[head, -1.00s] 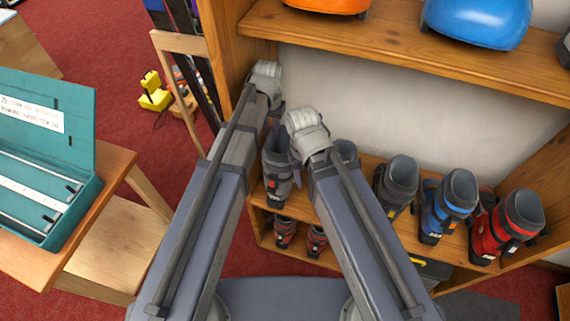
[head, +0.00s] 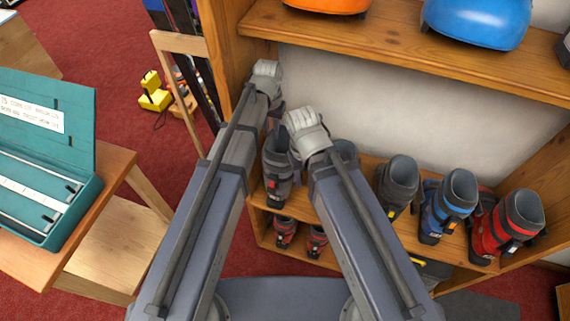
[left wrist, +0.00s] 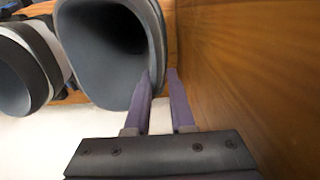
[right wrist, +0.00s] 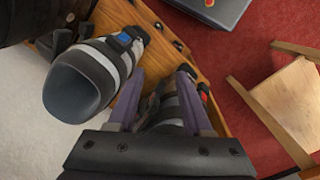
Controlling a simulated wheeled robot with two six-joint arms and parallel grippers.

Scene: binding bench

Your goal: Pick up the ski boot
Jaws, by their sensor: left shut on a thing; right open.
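A grey ski boot (head: 277,180) with a red buckle stands at the left end of the lower shelf, partly hidden by my arms. My left gripper (left wrist: 160,78) is shut on the rim of a dark grey boot cuff, which also shows in the left wrist view (left wrist: 105,40). My right gripper (right wrist: 158,78) is open. My fingertips are hidden in the head view.
Another grey boot (head: 398,183), a blue boot (head: 447,205) and a red boot (head: 508,222) stand to the right on the shelf. A wooden side wall (left wrist: 245,70) is close beside my left gripper. A teal case (head: 75,180) is at far left.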

